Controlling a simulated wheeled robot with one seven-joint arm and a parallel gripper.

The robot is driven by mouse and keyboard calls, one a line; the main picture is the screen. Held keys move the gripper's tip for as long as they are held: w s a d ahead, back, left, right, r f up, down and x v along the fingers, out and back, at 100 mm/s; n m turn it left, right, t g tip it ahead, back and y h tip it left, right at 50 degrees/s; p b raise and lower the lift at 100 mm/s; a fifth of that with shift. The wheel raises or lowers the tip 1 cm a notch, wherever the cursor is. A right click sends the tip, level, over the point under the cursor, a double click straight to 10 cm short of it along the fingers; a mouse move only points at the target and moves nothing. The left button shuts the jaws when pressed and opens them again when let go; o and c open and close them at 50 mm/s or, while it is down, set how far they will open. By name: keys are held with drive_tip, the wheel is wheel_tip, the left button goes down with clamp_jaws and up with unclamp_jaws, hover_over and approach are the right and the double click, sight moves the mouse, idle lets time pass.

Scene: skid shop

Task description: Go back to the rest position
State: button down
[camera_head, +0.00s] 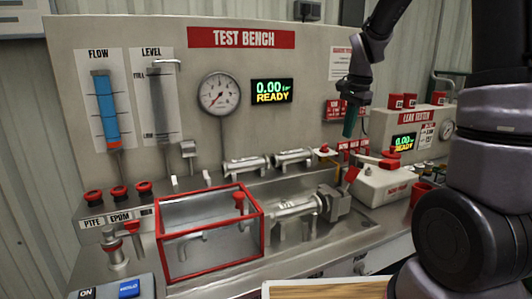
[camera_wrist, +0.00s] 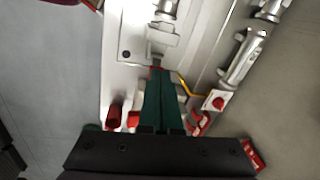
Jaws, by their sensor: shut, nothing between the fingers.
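My gripper (camera_head: 351,128) hangs at the end of my arm, pointing down, above the right part of the test bench in the head view. Its green fingers are together with nothing between them. The wrist view shows the same closed fingers (camera_wrist: 162,98) over the bench top. The gripper is apart from the bench panel (camera_head: 160,30), and no object is held. My arm's large links fill the right side of the head view and hide part of the bench there.
A red-framed clear box (camera_head: 212,262) stands at the bench's front. Right of it is a metal clamp fixture (camera_head: 300,205). A white unit with a red lever (camera_head: 385,185) and the leak tester (camera_head: 410,125) are at the right. Red knobs (camera_head: 119,191) line the left.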

drive_tip(key=s+r+n+t, duration=0.2)
drive_tip(key=s+r, duration=0.4)
drive_tip(key=s, duration=0.4)
drive_tip(key=s+a+r+n+t+y, duration=0.1)
drive_tip(key=s+r+n+t, duration=0.2)
drive_tip(key=s, duration=0.7)
wheel_tip(320, 180, up, 3)
drive_tip(key=n, duration=0.2)
drive_tip(key=shift+s+r+n+t, duration=0.2)
drive_tip(key=shift+s+n+t, duration=0.1)
drive_tip(key=shift+s, duration=0.1)
